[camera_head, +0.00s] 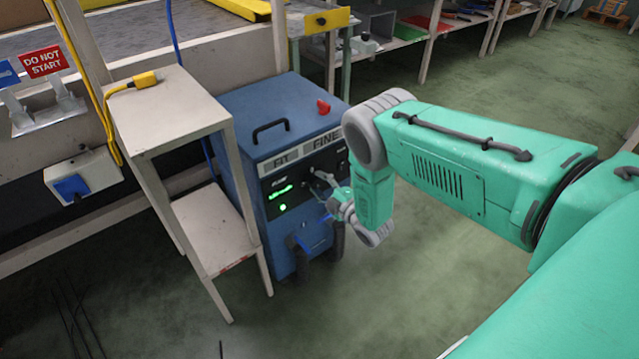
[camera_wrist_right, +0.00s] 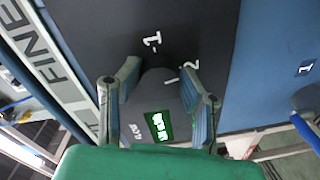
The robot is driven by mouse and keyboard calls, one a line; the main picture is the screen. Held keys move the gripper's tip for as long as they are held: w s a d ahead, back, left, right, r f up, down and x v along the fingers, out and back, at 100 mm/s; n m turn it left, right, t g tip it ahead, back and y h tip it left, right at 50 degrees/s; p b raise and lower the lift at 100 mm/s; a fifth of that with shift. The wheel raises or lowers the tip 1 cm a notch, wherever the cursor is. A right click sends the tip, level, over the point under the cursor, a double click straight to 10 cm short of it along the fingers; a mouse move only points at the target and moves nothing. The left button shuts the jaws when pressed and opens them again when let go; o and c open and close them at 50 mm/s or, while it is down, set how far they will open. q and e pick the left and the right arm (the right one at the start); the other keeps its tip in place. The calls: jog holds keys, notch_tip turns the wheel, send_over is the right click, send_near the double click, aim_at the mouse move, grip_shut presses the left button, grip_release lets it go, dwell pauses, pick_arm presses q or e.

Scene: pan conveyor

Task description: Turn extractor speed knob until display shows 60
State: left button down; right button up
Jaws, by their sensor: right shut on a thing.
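The blue extractor cabinet (camera_head: 240,110) stands in the middle of the head view, with a dark panel on its front. Its green display (camera_head: 280,191) is lit there, too small to read. The display (camera_wrist_right: 158,126) also shows between my fingers in the right wrist view, with digits I cannot read surely. My right gripper (camera_head: 325,188) is at the panel, right of the display. In the right wrist view its fingers (camera_wrist_right: 158,100) stand on either side of the dark speed knob (camera_wrist_right: 157,82) and are shut on it. Marks 1 and 2 show beside the knob. My left gripper is out of view.
A red button (camera_head: 323,107) and a black handle (camera_head: 270,129) are on the cabinet top. A pale stand (camera_head: 175,100) with a yellow plug (camera_head: 143,79) is close on the left. Black hoses (camera_head: 338,240) hang low at the front. Green floor is open to the right.

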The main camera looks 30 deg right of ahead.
jog(key=n, duration=0.4)
jog(key=shift+w+a, duration=0.1)
jog(key=shift+a, duration=0.3)
jog(key=n+b, duration=0.1)
jog(key=n, duration=0.3)
jog(key=shift+a+n+h, duration=0.1)
jog(key=shift+n+h, duration=0.2)
jog(key=shift+n, duration=0.1)
jog(key=n+b, duration=0.2)
jog(key=n, duration=0.2)
jog(key=shift+f+b, duration=0.2)
jog(key=shift+b, duration=0.2)
jog(key=shift+s+n+h+b, duration=0.15)
jog(key=shift+n+b, duration=0.5)
jog(key=shift+n, duration=0.4)
jog(key=shift+s+n+h+b, duration=0.15)
jog(key=shift+n+b, duration=0.5)
jog(key=shift+n, duration=0.4)
jog(key=shift+w, duration=0.1)
jog(key=o, duration=1.1)
jog(key=shift+o, duration=0.2)
jog(key=shift+w, duration=0.1)
jog(key=shift+r, duration=0.15)
jog(key=s, duration=1.2)
jog(key=shift+d, duration=0.25)
